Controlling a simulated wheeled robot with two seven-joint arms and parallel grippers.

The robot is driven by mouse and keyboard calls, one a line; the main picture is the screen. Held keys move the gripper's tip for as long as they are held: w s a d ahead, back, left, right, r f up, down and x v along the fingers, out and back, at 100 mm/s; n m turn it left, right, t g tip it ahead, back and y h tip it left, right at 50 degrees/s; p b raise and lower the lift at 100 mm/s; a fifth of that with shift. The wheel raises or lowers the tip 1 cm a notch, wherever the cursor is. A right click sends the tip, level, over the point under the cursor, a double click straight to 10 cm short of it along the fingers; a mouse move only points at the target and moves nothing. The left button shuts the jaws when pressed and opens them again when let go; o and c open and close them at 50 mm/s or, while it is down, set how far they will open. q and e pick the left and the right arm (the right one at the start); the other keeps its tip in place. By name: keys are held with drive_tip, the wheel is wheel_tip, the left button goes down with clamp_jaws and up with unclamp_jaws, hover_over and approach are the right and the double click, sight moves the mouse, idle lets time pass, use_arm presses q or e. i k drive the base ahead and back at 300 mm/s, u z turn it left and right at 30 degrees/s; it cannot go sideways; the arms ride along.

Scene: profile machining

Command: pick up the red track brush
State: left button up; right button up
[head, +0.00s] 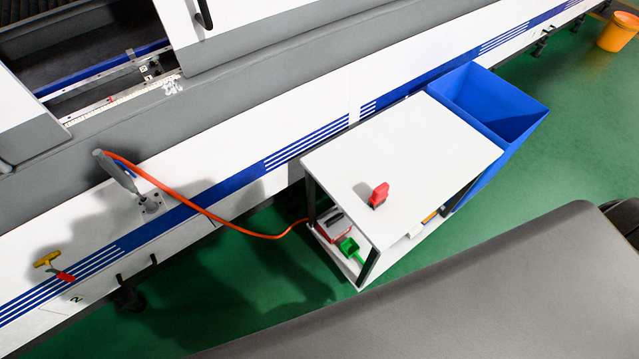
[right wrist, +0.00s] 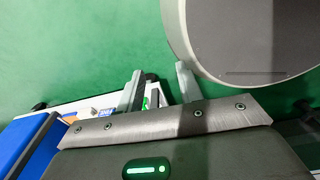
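The red track brush (head: 379,194) stands on the white top of a small cart (head: 420,140), near the middle of the head view. Nothing touches it but the cart top. It does not show in the right wrist view. My right gripper (right wrist: 160,88) shows only in the right wrist view; its two fingers are apart with nothing held between them. Part of the cart (right wrist: 75,106) appears beyond the fingers there. My left gripper is in neither view.
A blue bin (head: 490,95) stands against the cart's far right side; it also shows in the right wrist view (right wrist: 25,140). A green brush (head: 350,248) lies on the lower shelf. An orange hose (head: 200,208) runs from the machine (head: 330,95) to the cart. Green floor is open at right.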

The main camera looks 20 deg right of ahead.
sight(381, 194)
drive_tip(key=u, duration=1.4)
drive_tip(key=k, duration=0.95)
drive_tip(key=z, duration=0.9)
drive_tip(key=i, duration=0.5)
drive_tip(key=u, duration=0.1)
